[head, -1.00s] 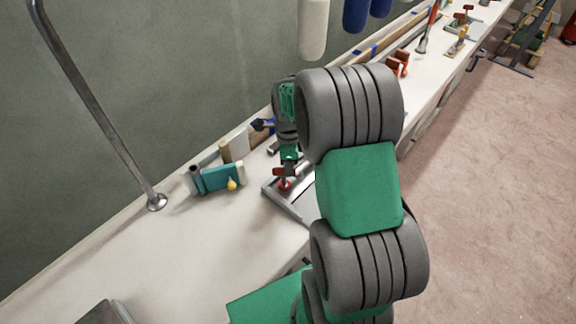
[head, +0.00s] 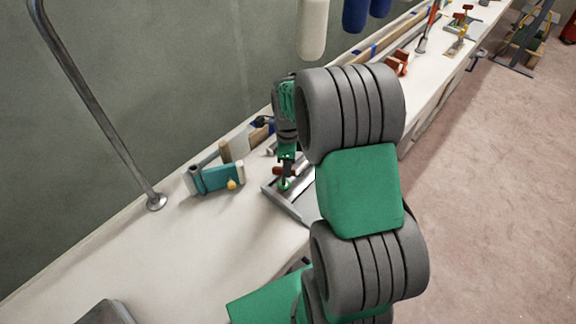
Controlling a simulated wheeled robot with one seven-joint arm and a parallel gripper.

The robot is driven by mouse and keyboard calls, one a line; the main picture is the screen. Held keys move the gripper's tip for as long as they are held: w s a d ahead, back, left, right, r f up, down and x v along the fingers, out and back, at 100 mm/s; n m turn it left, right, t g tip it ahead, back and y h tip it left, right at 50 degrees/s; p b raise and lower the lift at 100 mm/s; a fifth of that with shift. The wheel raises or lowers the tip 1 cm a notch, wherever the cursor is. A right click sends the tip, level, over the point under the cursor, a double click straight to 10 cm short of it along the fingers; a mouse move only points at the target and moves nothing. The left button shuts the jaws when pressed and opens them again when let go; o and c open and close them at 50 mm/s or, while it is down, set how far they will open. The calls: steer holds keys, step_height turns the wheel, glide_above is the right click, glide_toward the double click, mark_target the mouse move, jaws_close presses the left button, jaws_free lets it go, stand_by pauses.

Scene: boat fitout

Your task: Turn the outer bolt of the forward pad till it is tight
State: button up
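A grey metal frame (head: 285,208) lies on the white bench, partly hidden behind my arm. My gripper (head: 285,180) points down over the frame's far left corner, small in the view. A small green round spot (head: 284,185) shows right at the gripper's tip, where the bolt seems to be. A dark red piece (head: 278,171) sits just beside the fingers. The bolt itself and the pad under it are too small and covered to make out. I cannot tell whether the fingers are closed on the bolt.
A teal tool with a yellow knob (head: 217,178) lies left of the frame on the white bench (head: 190,250). A metal pole (head: 100,110) stands on the bench at left. Fenders (head: 313,28) hang above. Red clamps (head: 397,63) lie further along. The near bench is mostly clear.

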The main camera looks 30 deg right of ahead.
steer(key=shift+o, duration=0.6)
steer(key=shift+f, duration=0.15)
step_height(320, 180, up, 8)
steer(key=shift+s+f+b, duration=0.1)
steer(key=shift+b, duration=0.25)
